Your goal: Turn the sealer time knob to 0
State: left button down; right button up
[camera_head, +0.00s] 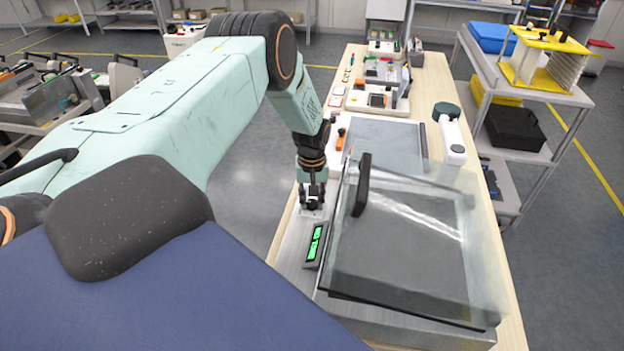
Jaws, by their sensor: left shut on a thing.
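The sealer (297,243) is a metal-bodied machine on the wooden bench, with a tilted clear lid (400,245) that has a black handle (362,185). A small display (316,243) with green characters sits on its left front strip; the characters are too small to read surely. My left gripper (312,205) points down at the far end of that strip, just beyond the display. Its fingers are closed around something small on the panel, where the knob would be. The knob itself is hidden by the fingers, so its setting cannot be seen. My right gripper is out of view.
The wooden bench (432,85) holds a grey mat (385,137), a white and dark green handheld tool (450,135) and several small devices behind the sealer. A shelf trolley (560,90) with a blue box (492,37) and yellow rack stands to the right. Open floor lies left of the bench.

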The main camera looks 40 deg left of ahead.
aim_at(312, 202)
pick_arm(q)
jog(key=shift+w+a+r, duration=0.15)
jog(key=shift+w+r, duration=0.1)
jog(key=shift+w, duration=0.1)
jog(key=c, duration=1.5)
grip_release()
jog(key=o, duration=0.4)
jog(key=shift+s+f, duration=0.15)
jog(key=shift+s, duration=0.1)
jog(key=shift+o, duration=0.2)
notch_tip(312, 202, up, 12)
jog(key=shift+s, duration=0.1)
